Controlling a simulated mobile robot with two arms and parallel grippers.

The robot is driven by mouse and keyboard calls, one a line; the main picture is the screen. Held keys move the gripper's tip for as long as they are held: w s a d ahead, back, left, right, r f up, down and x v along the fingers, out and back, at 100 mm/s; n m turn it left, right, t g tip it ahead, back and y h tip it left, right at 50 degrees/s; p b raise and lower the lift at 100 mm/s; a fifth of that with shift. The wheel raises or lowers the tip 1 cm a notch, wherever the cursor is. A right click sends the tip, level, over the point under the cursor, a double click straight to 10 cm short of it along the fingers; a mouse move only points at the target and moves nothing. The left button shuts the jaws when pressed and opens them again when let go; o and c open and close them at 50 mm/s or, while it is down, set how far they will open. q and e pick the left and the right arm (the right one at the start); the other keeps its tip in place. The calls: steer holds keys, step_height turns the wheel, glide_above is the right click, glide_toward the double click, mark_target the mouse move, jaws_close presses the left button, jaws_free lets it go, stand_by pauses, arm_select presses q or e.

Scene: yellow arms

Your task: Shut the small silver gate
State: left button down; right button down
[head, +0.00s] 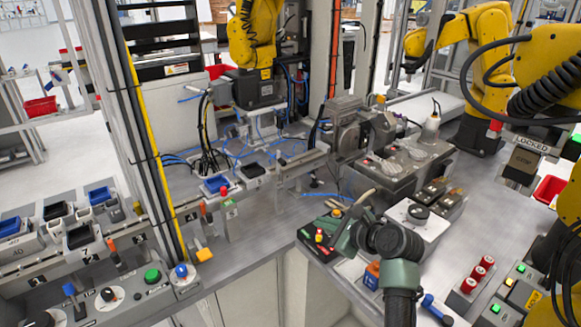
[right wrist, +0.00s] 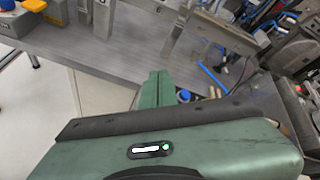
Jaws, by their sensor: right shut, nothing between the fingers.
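A small silver metal piece on a post (head: 297,166), which looks like the gate, stands past the middle of the bench in the head view. In the right wrist view a silver bar (right wrist: 222,34) shows at the top; whether it stands open or closed I cannot tell. My right gripper (head: 343,238) is green, in front of and below the silver piece in the head view, apart from it. In the right wrist view its fingers (right wrist: 157,80) are together and empty, pointing toward the bench. My left gripper is not in view.
Blue cables (head: 265,135) lie across the back. A button panel (head: 130,295) is at the front left. Bare grey bench (head: 265,215) lies left of my gripper.

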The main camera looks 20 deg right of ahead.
steer(key=w+d+r+m+t+y, duration=0.1)
steer(key=w+r+m, duration=0.15)
steer(key=r, duration=0.25)
steer(key=w+d+r+m+t, duration=0.1)
steer(key=r+m, duration=0.3)
steer(key=p, duration=0.2)
glide_toward(285, 163)
steer(key=x, duration=0.5)
steer(key=shift+f, duration=0.3)
steer(key=shift+w+a, duration=0.3)
steer(key=shift+w, duration=0.45)
